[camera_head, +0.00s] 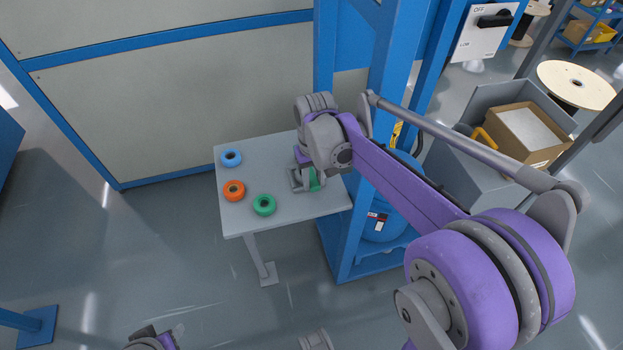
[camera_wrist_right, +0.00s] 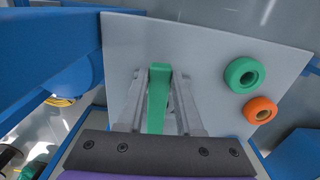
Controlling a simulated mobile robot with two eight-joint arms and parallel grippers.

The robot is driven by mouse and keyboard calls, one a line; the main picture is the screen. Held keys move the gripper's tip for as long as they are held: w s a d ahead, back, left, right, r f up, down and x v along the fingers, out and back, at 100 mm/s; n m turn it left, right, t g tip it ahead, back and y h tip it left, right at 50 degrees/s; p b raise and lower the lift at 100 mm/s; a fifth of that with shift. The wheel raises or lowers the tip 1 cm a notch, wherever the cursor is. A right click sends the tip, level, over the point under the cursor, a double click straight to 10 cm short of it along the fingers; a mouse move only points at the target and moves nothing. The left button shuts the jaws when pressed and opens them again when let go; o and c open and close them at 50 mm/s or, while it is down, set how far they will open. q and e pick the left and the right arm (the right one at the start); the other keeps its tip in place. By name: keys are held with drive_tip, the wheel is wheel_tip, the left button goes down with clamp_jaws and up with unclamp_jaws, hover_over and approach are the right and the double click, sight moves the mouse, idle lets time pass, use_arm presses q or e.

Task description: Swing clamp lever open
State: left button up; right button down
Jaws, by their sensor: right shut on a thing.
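My right gripper (camera_head: 305,181) reaches down over the right part of the grey table. In the right wrist view the two fingers of my right gripper (camera_wrist_right: 160,80) are shut on a green bar-shaped lever (camera_wrist_right: 158,103). A small part of the green lever (camera_head: 315,181) shows beside the fingers in the head view; the wrist and fingers hide most of it. The lever's mount and clamp cannot be made out. My left gripper is not clearly in view; only a small purple and dark part shows at the bottom edge of the head view.
The grey table (camera_head: 283,211) holds a blue ring (camera_head: 231,152), an orange ring (camera_head: 234,183) and a green ring (camera_head: 264,198), away from my gripper. A blue frame post (camera_head: 352,225) and a blue drum (camera_head: 383,228) stand right of the table. A pale wall panel stands behind.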

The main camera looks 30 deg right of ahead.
drive_tip(key=shift+d+n, duration=1.2)
drive_tip(key=shift+d, duration=0.15)
drive_tip(key=c, duration=0.6)
unclamp_jaws()
drive_tip(key=shift+s, duration=0.1)
drive_tip(key=shift+o, duration=0.2)
wheel_tip(320, 180, up, 11)
drive_tip(key=p, duration=0.1)
drive_tip(key=shift+p, duration=0.4)
